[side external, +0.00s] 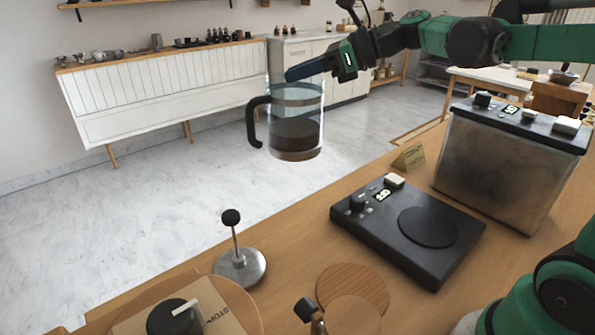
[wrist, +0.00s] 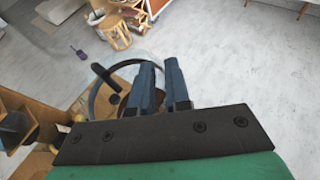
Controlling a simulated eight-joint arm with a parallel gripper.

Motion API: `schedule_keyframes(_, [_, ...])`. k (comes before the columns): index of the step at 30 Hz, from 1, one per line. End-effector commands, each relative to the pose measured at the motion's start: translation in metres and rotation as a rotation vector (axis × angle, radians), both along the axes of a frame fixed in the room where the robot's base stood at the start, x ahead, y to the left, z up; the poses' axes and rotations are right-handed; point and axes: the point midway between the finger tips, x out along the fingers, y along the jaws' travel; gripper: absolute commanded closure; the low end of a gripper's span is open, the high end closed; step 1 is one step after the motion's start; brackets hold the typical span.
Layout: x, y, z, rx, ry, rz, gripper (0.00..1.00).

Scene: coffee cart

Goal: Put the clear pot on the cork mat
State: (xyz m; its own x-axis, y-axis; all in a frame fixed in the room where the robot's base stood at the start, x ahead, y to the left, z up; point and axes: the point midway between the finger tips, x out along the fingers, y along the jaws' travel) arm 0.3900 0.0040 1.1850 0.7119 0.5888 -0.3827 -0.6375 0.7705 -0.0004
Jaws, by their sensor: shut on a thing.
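The clear pot (side external: 297,112) is a glass vessel with a black handle and dark liquid inside. It hangs upright in the air beyond the left edge of the wooden counter (side external: 300,235) in the side external view. My gripper (side external: 297,73) is shut on the pot's rim from above. In the wrist view the gripper's blue fingers (wrist: 158,65) hide part of the pot, but its black handle (wrist: 103,76) shows. A round brown mat (side external: 352,285), which looks like the cork mat, lies on the counter at lower middle, partly covered by another round shape.
A black appliance (side external: 350,215) with a round plate lies on the counter near a small sign (side external: 408,157). A metal tamper-like tool (side external: 240,262) stands at the counter's left edge. A steel box (side external: 500,165) stands at right. A round wooden tray (side external: 235,300) is at lower left.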

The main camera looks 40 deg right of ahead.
Motion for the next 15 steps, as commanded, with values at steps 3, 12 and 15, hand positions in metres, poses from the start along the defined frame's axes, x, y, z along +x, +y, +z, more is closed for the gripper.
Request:
schedule_keyframes(3, [-0.005, 0.002, -0.005, 0.000, -0.001, -0.156, 1.00])
schedule_keyframes(12, [-0.014, -0.003, -0.006, 0.002, -0.001, -0.386, 1.00])
schedule_keyframes(15, [-0.011, -0.004, -0.006, 0.004, 0.000, -0.355, 1.00])
